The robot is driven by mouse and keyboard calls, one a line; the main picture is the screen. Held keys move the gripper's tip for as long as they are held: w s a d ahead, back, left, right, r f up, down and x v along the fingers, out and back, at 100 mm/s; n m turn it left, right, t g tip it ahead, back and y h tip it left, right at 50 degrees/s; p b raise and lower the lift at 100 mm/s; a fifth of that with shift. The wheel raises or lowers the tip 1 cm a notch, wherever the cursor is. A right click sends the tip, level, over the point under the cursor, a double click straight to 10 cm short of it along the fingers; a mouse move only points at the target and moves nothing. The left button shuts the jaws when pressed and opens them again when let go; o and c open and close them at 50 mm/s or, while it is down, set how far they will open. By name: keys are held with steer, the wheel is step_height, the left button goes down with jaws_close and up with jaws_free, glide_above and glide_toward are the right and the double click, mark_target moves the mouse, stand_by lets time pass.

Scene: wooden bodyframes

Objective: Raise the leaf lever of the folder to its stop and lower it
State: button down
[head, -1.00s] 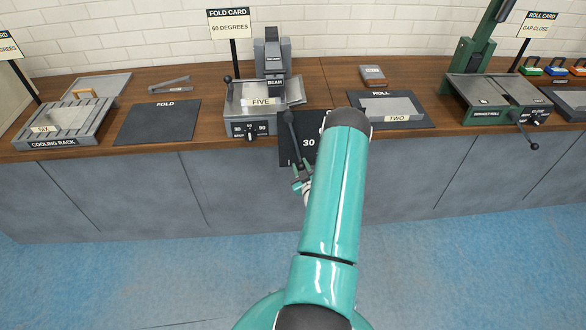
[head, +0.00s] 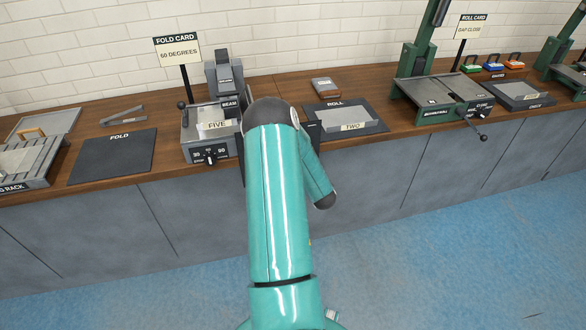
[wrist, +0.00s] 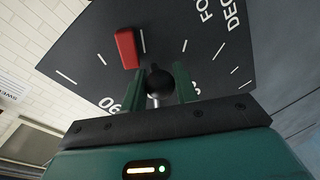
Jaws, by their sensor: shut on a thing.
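The folder (head: 195,152) stands on the bench in the head view, with a sheet marked FIVE (head: 214,125) on its bed under the beam (head: 229,101). A small dial is on its front. In the wrist view, my gripper (wrist: 157,82) is shut on the black ball knob (wrist: 158,76) of the leaf lever. Behind the knob is a dark degree plate (wrist: 175,40) with white marks, a 90 at lower left, and a red block (wrist: 127,47) close to the left finger. In the head view, my arm hides my gripper, the lever and most of the plate.
A fold card (head: 178,52) reading 60 DEGREES stands behind the folder. A FOLD mat (head: 112,160) lies to its left. A ROLL mat (head: 378,121) with a sheet marked TWO and a green roll machine (head: 425,90) are to its right. The floor in front is clear.

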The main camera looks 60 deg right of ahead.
steer(key=shift+s+d+r+n, duration=0.2)
steer(key=shift+s+r+n, duration=0.1)
steer(key=shift+r, duration=0.15)
steer(key=c, duration=1.1)
jaws_free()
steer(key=shift+w, duration=0.1)
steer(key=v, duration=1.4)
